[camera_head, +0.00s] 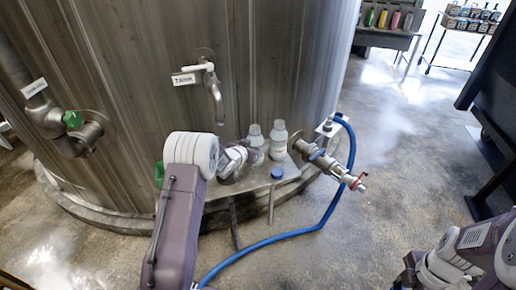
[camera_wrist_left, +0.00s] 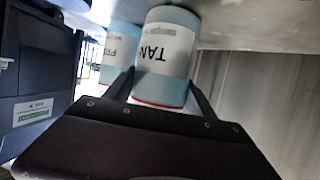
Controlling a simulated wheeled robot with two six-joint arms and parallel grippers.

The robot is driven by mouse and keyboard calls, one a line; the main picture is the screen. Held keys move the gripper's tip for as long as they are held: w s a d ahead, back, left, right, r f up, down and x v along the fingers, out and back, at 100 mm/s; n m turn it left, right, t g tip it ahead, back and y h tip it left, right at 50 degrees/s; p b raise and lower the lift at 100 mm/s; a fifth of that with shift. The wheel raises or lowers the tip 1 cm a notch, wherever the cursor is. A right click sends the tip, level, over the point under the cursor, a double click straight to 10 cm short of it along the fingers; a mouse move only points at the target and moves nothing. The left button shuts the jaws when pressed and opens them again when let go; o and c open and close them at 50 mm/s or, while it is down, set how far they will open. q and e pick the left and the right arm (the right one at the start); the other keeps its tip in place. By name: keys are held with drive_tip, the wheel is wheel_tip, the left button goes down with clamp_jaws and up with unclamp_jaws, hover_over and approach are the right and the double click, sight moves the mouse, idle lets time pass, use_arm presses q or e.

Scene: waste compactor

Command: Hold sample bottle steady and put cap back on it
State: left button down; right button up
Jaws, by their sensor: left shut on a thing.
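Two pale sample bottles stand side by side on a small metal shelf (camera_head: 258,192) against the tank. My left gripper (camera_wrist_left: 160,82) is shut on the left bottle (camera_head: 255,133), with a finger on each side. In the left wrist view this bottle (camera_wrist_left: 165,55), labelled "TAN", appears upside down. The other bottle (camera_head: 278,139) stands just right of it and also shows in the wrist view (camera_wrist_left: 117,50). A blue cap (camera_head: 277,173) lies on the shelf in front of the bottles. My right gripper (camera_head: 408,277) is at the bottom right, away from the shelf; its fingers are unclear.
The steel tank (camera_head: 130,60) stands behind, with a tap (camera_head: 212,85) above the shelf and a green-handled valve (camera_head: 73,119) at left. A red-handled valve (camera_head: 330,165) projects right of the bottles. A blue hose (camera_head: 335,205) loops to the floor. Floor at right is open.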

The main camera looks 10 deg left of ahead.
sight(252, 138)
use_arm(q)
drive_tip(key=shift+r, duration=0.2)
use_arm(e)
drive_tip(key=shift+r, duration=0.1)
